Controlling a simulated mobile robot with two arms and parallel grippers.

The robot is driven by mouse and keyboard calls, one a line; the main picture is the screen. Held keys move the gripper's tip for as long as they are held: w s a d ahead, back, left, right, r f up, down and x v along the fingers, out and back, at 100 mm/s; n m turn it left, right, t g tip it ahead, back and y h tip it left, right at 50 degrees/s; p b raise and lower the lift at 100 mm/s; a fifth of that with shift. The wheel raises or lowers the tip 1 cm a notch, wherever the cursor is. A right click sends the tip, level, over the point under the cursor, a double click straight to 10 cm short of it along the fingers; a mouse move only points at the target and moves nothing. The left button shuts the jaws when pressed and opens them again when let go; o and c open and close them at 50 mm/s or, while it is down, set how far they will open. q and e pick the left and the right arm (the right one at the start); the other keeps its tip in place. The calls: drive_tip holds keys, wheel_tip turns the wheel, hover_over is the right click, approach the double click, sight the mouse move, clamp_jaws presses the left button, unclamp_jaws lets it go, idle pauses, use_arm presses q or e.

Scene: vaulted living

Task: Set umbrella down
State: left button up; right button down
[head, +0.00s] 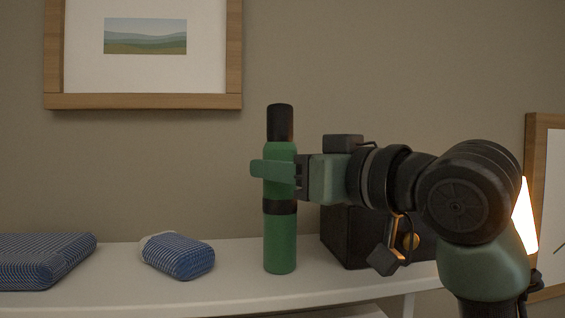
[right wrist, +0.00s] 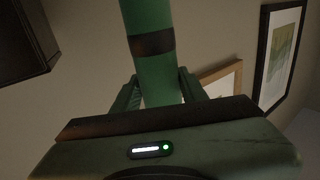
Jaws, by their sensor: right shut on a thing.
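The umbrella (head: 280,238) is a folded green cylinder with a black top end and a black band. It stands upright at the white shelf (head: 215,290), its lower end at or just above the surface; I cannot tell if it touches. My right gripper (head: 279,172) comes in from the right and is shut around the umbrella's upper part. In the right wrist view the umbrella (right wrist: 150,72) runs between the two fingers of my gripper (right wrist: 160,88). My left gripper is not in view.
A blue patterned rounded case (head: 180,256) lies left of the umbrella, and a larger blue patterned box (head: 42,262) lies at far left. A black box (head: 345,238) stands right behind my wrist. A lit lamp (head: 525,218) is at right. Framed pictures (head: 140,101) hang on the wall.

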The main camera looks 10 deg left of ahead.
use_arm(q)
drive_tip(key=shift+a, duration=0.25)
use_arm(e)
drive_tip(key=shift+s+d, duration=0.1)
drive_tip(key=shift+f, duration=0.1)
drive_tip(key=c, duration=0.8)
unclamp_jaws()
use_arm(q)
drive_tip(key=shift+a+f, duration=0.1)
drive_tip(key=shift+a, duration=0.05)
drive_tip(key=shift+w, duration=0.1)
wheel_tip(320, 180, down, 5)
drive_tip(key=b, duration=0.5)
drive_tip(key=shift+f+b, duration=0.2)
drive_tip(key=shift+b, duration=0.15)
use_arm(e)
drive_tip(key=v, duration=1.2)
